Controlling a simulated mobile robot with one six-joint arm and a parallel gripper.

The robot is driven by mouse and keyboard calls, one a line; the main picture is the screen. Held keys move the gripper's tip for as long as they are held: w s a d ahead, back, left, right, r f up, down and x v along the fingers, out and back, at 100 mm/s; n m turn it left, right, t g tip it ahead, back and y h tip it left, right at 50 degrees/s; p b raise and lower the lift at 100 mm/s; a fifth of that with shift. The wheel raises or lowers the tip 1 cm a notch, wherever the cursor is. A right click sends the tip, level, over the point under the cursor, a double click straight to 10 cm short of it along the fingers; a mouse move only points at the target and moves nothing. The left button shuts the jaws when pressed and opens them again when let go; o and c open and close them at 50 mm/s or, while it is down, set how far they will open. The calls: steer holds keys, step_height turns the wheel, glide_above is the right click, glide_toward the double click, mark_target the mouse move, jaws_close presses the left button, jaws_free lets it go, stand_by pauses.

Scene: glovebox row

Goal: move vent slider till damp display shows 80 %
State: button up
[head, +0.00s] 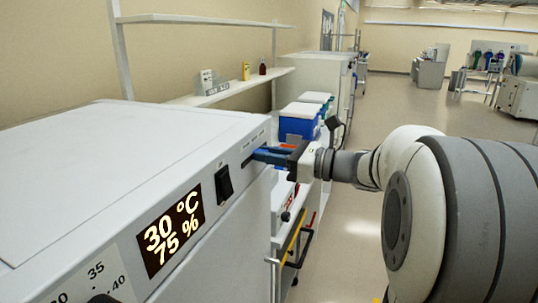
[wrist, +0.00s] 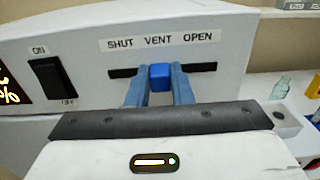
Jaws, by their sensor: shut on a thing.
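The damp display (head: 172,232) on the front of the white cabinet reads 30 °C and 75 %. In the wrist view only a lit "%" of the display (wrist: 8,88) shows at the left edge. The blue vent slider knob (wrist: 160,77) sits near the middle of its dark horizontal slot (wrist: 200,68), under a label reading SHUT, VENT, OPEN (wrist: 160,41). My gripper (wrist: 159,88) is shut on the knob, one blue finger on each side. In the head view my gripper (head: 272,155) reaches the cabinet's front from the right, and the knob is hidden.
A black rocker switch (wrist: 53,78) is left of the slot; it also shows in the head view (head: 223,184). A dial scale (head: 95,285) is at the lower left. Blue bins (head: 299,124) with white lids stand beyond the cabinet. The floor (head: 365,120) at the right is open.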

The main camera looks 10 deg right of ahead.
jaws_close()
steer(key=shift+s+a, duration=0.55)
steer(key=shift+s, duration=0.15)
steer(key=shift+d, duration=0.1)
steer(key=o, duration=0.8)
jaws_free()
steer(key=shift+w, duration=0.1)
steer(key=b+v, duration=0.1)
steer(key=v, duration=0.6)
steer(key=shift+s+d, duration=0.25)
steer(key=shift+d, duration=0.05)
